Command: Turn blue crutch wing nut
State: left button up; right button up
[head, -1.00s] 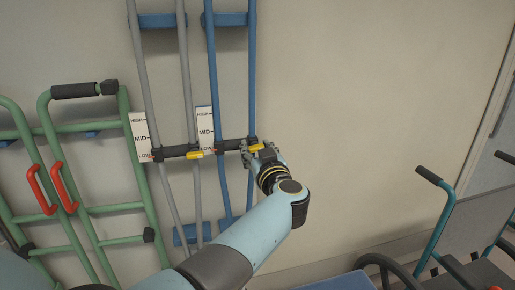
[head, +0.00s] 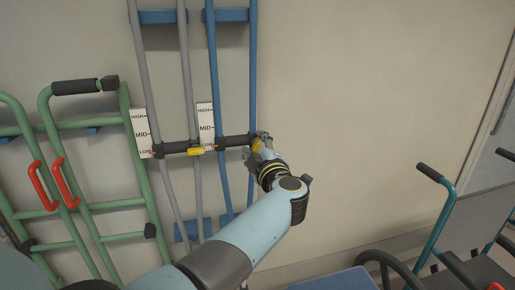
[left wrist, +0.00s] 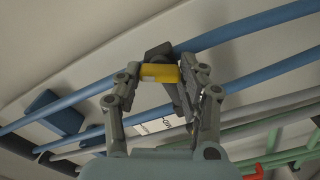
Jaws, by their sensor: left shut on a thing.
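The blue crutch (head: 252,75) hangs upright on the wall, with a black handgrip (head: 234,141) across its two shafts. Its yellow wing nut (head: 256,145) sits at the right end of the handgrip, partly hidden by my left gripper (head: 257,147). In the left wrist view the wing nut (left wrist: 158,72) lies between the two fingers, which are shut on it. A white card marked HIGH, MID and LOW (head: 206,122) stands beside the blue crutch, with the handgrip close to LOW. My right gripper does not show.
A grey crutch (head: 185,75) with its own yellow wing nut (head: 195,151) and card (head: 141,132) hangs to the left. A green walking frame (head: 125,125) with red handles stands further left. A wheelchair (head: 440,185) stands at the lower right. The wall right of the crutches is clear.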

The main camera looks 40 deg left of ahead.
pick_arm(q)
jog(key=n+b, duration=0.1)
jog(key=n, duration=0.1)
jog(key=shift+f+n, duration=0.15)
jog(key=shift+n, duration=0.25)
jog(key=n+b, duration=0.1)
jog(key=n, duration=0.2)
jog(key=shift+f+n+b, duration=0.1)
jog(key=shift+n+b, duration=0.2)
jog(key=n+b, duration=0.1)
jog(key=n, duration=0.2)
jog(key=shift+b, duration=0.4)
jog(key=shift+n, duration=0.5)
jog(key=o, duration=1.2)
jog(key=shift+c, duration=0.2)
